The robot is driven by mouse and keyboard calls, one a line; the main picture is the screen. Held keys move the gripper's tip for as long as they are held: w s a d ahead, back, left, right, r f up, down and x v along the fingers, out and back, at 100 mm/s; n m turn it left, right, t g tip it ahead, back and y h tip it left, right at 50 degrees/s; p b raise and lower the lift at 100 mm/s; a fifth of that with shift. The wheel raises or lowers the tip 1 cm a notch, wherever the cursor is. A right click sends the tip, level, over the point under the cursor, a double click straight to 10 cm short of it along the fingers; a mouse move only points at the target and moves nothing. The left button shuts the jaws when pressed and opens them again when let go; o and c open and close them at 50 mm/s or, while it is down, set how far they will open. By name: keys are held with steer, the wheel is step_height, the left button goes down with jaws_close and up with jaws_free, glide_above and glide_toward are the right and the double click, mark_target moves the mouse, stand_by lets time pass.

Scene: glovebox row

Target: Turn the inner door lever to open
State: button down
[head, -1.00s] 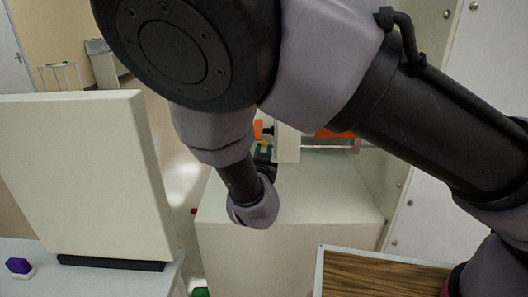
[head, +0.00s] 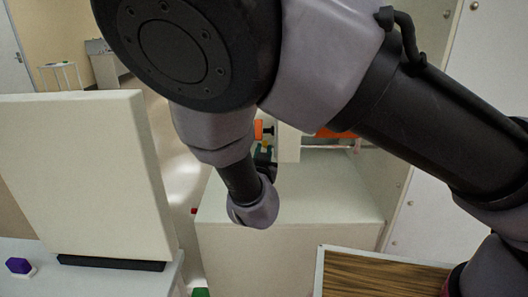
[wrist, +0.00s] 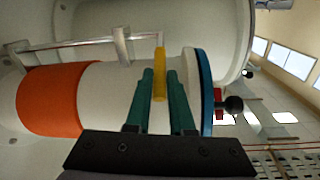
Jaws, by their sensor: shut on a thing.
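A yellow lever (wrist: 159,72) stands upright in the wrist view, in front of a white cylinder (wrist: 108,88). I take it for the inner door lever. My gripper (wrist: 160,88) has its two green fingers on either side of the lever and is shut on it. The cylinder has a wide orange band (wrist: 48,101) on the left and a blue ring (wrist: 204,92) on the right. In the head view my arm hides the lever and most of the gripper; only a small green part of my gripper (head: 264,149) shows.
A red piece with a black knob (wrist: 234,104) sticks out right of the blue ring. A metal rail (wrist: 75,44) runs behind the cylinder. In the head view a white box (head: 290,240) stands below my wrist, a wood-topped surface (head: 375,278) lies front right, and a pale panel (head: 80,175) stands left.

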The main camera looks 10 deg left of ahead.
steer(key=shift+w+d+r+g+h, duration=0.15)
steer(key=shift+w+r+g, duration=0.1)
steer(key=shift+r+g, duration=0.2)
steer(key=shift+w+d+r+g+h, duration=0.15)
steer(key=shift+w+r+g, duration=0.1)
steer(key=shift+r+g, duration=0.2)
steer(key=shift+a, duration=0.1)
steer(key=c, duration=0.8)
jaws_free()
steer(key=shift+f, duration=0.1)
steer(key=shift+s+a, duration=0.15)
